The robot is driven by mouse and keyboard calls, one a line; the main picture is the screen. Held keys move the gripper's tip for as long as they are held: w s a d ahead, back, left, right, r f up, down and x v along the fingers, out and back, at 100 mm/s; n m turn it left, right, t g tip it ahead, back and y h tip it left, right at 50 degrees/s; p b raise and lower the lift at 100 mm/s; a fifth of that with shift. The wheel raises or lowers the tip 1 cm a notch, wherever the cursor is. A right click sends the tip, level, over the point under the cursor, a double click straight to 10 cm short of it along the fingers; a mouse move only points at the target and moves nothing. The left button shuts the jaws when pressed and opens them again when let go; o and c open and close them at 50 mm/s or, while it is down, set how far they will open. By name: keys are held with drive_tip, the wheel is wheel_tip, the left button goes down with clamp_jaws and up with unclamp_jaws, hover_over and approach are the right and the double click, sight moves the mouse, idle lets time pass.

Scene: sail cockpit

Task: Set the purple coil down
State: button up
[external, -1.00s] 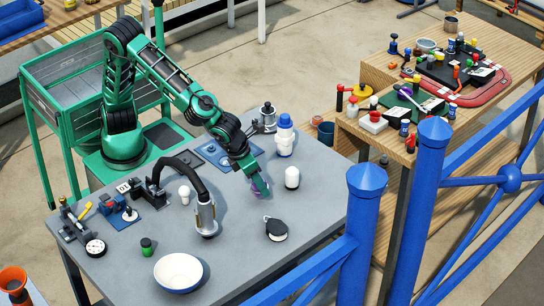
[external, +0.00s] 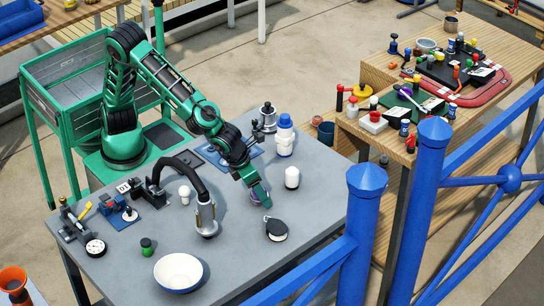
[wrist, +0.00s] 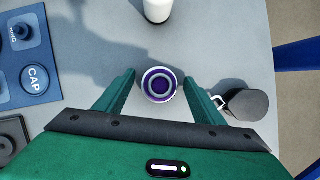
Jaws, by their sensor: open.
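The purple coil (wrist: 159,84) shows in the wrist view as a round piece with purple and white rings, seen from above. It rests on the grey table (wrist: 200,30), or very close to it. My gripper (wrist: 160,92) is open, with one green finger on each side of the coil and visible gaps between. In the external view my gripper (external: 263,199) points down at the table, and only a little of the coil (external: 254,197) shows beside the fingers.
A white domed cylinder (external: 292,178) stands right of my gripper, and a black round piece (external: 276,229) lies in front. A black curved hose with a metal end (external: 206,218) stands left. A blue panel (wrist: 32,75) lies left in the wrist view. Bare table lies around the coil.

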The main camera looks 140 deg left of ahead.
drive_tip(key=v, duration=1.2)
drive_tip(key=s+d+n+g+h, duration=0.15)
drive_tip(key=s+d+n, duration=0.45)
drive_tip(key=s+d, duration=0.6)
drive_tip(key=s+d+n+t+h, duration=0.1)
drive_tip(key=s+d+n+h, duration=0.4)
drive_tip(key=s, duration=1.1)
drive_tip(key=s+d+f+n+y, duration=0.2)
drive_tip(key=s+d+n, duration=0.2)
drive_tip(key=s, duration=0.7)
drive_tip(key=shift+d+f+g, duration=0.4)
drive_tip(key=shift+d+g, duration=0.05)
drive_tip(key=shift+d, duration=0.2)
drive_tip(key=shift+y, duration=0.25)
